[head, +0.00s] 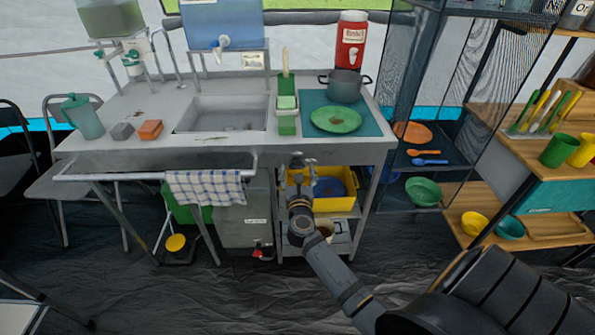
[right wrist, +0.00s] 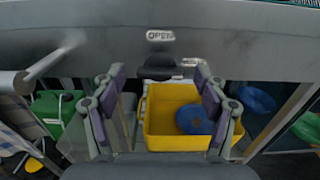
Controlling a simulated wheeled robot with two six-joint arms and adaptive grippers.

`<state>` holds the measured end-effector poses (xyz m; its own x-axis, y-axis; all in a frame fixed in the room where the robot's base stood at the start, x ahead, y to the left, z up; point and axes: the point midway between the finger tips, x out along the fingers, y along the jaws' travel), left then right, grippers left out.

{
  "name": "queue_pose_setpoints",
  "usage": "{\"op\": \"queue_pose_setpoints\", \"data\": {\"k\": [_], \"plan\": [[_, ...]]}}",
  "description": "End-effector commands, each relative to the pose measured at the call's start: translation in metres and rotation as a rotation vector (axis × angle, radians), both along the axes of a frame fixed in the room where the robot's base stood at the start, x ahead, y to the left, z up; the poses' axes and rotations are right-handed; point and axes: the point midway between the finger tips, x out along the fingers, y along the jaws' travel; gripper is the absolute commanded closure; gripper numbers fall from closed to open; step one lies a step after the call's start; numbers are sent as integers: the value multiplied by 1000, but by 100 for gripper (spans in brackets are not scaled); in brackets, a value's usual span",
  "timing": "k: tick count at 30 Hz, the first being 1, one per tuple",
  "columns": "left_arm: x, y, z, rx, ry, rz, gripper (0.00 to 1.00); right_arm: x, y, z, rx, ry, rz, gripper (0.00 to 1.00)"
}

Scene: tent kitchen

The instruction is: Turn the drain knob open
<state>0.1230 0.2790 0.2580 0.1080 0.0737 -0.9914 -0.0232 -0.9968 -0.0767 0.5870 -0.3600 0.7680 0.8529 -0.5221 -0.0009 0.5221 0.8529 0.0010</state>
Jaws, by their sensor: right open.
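The drain knob (right wrist: 157,67) is a black knob on the grey front panel of the sink unit. A label reading "OPEN" (right wrist: 160,35) sits above it. A second small pale label (right wrist: 193,62) sits to its right; I cannot read it. My right gripper (head: 303,160) is open and empty in front of the panel below the counter edge. In the right wrist view its fingers (right wrist: 159,82) stand apart on both sides of the knob, not visibly touching it. I cannot make out the knob in the head view. My left gripper is not in view.
A yellow bin (head: 343,203) with a blue item stands on the shelf below. A checked towel (head: 206,187) hangs on the rail (head: 130,176) to the left. The counter holds the sink basin (head: 222,100), a green plate (head: 336,119) and a pot (head: 344,84).

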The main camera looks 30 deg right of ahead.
Motion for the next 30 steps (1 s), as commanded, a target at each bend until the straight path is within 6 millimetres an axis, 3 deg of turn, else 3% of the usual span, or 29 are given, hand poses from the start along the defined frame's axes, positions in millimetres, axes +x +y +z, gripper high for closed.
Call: {"op": "queue_pose_setpoints", "data": {"k": [8,20,30], "plan": [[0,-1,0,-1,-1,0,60,2,-1,0,-1,1,0,26],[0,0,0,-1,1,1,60,2,-1,0,-1,1,1,79],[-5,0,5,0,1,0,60,2,-1,2,-45,28,1,81]]}}
